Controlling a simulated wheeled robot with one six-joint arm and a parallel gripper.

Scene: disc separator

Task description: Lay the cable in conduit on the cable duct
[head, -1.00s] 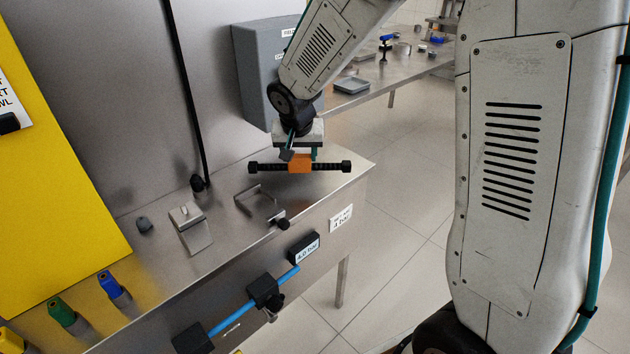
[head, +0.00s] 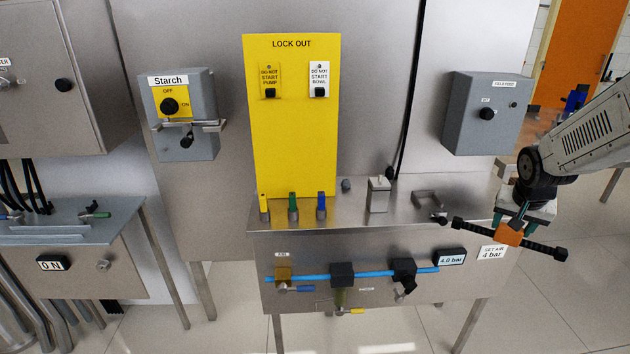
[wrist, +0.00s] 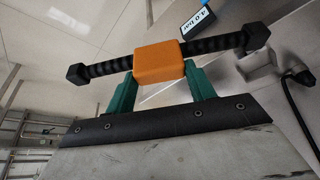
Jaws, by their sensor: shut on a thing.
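The cable in conduit (head: 508,235) is a black ribbed rod with square black ends and an orange sleeve in the middle. My gripper (head: 514,218) is shut on the orange sleeve and holds the conduit in the air, off the right end of the steel bench. It tilts down to the right in the head view. In the wrist view the conduit (wrist: 158,63) lies across the green fingers, both ends free. I cannot surely pick out the cable duct; a long low pale rail (head: 48,232) lies on the left bench under hanging black cables.
The steel bench (head: 350,212) carries a yellow lock-out board (head: 292,120), coloured handles, a small metal block (head: 378,195) and a bracket (head: 428,198). A blue air line (head: 310,277) runs along its front. A grey box (head: 487,113) hangs behind my gripper. Open floor separates both benches.

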